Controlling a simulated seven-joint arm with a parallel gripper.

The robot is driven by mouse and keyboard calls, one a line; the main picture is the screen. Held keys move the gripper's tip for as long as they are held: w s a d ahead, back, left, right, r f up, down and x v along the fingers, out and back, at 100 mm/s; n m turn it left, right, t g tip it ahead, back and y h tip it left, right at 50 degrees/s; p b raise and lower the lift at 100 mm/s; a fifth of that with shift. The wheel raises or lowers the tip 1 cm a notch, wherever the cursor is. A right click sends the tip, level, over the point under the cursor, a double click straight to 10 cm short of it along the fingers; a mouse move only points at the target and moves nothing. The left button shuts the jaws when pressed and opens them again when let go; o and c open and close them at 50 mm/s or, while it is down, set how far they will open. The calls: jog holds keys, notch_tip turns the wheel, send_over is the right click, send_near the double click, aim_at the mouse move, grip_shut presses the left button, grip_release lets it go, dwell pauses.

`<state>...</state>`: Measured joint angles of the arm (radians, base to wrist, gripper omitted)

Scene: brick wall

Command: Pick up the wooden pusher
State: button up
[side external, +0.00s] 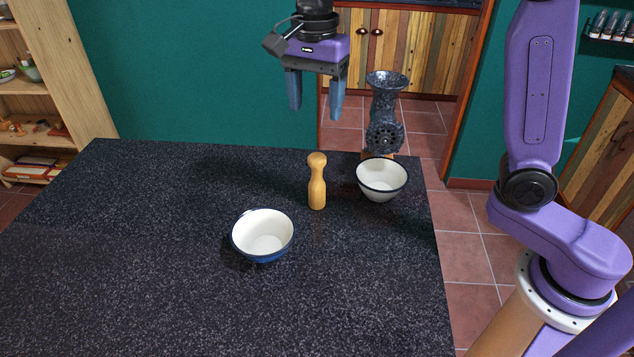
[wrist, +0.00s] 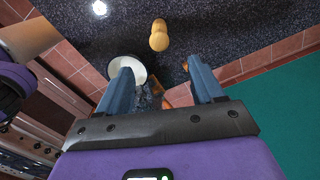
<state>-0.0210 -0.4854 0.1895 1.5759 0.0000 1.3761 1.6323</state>
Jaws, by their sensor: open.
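The wooden pusher (side external: 317,182) stands upright on the dark speckled counter, left of a white bowl, in the side view. It is light wood with a rounded top and a narrow neck. In the wrist view the pusher (wrist: 159,36) shows near the top middle, beyond the fingertips. My gripper (side external: 315,110) hangs above the far edge of the counter, higher than the pusher and apart from it. Its two blue fingers are spread with nothing between them; in the wrist view my gripper (wrist: 158,72) also shows open.
A white bowl with a dark rim (side external: 381,181) stands close right of the pusher. A blue-and-white bowl (side external: 263,236) stands nearer, to its left. A dark speckled meat grinder (side external: 385,112) stands at the counter's far right edge. The counter's left side (side external: 110,240) is clear.

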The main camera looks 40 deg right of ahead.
aim_at(316, 156)
notch_tip(316, 156, down, 11)
jog(key=shift+d+f, duration=0.15)
jog(key=shift+f, duration=1.25)
jog(key=shift+d+f, duration=0.1)
jog(key=shift+f, duration=1.25)
jog(key=c, duration=1.2)
grip_shut()
jog(key=shift+r, duration=0.1)
jog(key=shift+r, duration=0.5)
notch_tip(316, 156, up, 2)
jog(key=shift+r, duration=0.2)
jog(key=s+d+r, duration=0.5)
jog(key=s+r, duration=0.4)
jog(key=s, duration=0.4)
jog(key=shift+r, duration=0.25)
